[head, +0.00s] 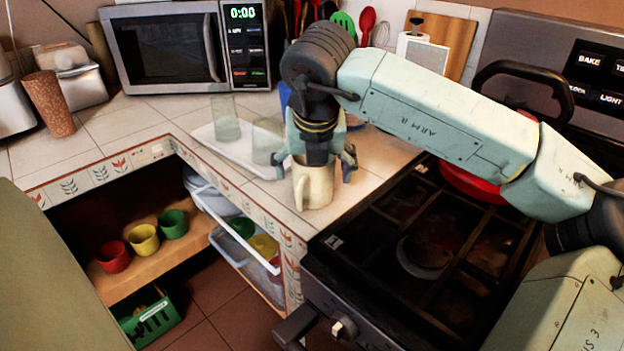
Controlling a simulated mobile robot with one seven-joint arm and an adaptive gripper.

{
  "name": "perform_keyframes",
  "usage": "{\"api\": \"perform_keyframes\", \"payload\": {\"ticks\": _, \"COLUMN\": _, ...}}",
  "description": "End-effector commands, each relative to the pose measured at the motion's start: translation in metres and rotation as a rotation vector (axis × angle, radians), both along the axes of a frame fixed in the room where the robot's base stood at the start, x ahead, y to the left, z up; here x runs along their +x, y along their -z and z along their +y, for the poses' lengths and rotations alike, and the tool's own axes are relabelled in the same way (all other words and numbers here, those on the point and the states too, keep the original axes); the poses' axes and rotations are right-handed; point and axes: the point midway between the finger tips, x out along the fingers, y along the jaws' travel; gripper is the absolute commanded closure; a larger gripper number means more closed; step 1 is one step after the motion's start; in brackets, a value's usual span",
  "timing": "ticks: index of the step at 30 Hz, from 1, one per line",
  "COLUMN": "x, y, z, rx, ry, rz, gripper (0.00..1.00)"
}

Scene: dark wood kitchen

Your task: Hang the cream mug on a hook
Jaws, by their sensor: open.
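The cream mug (314,188) stands upright on the tiled counter, near the corner beside the stove. Its handle is on the left side of its body in the head view. My gripper (322,170) is open and points down right above the mug, with one finger on each side of its rim. I cannot tell whether the fingers touch the mug. No hook can be made out in this view.
A white tray (207,137) with clear glasses (225,118) lies left of my gripper. The stove (400,300) with a red pan (468,186) is to the right. A microwave (165,50) stands behind. Colored cups (143,240) sit on the shelf below.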

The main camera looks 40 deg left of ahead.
Motion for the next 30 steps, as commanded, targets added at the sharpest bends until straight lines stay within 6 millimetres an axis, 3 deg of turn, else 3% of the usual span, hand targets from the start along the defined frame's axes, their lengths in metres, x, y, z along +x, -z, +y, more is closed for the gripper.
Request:
{"api": "perform_keyframes", "payload": {"ticks": 5, "x": 0.0000, "y": -0.0001, "z": 0.0000, "rx": 0.000, "ry": 0.000, "rz": 0.000, "gripper": 0.18}}
{"api": "perform_keyframes", "payload": {"ticks": 30, "x": -0.0002, "y": -0.0004, "z": 0.0000, "rx": 0.000, "ry": 0.000, "rz": 0.000, "gripper": 0.74}}
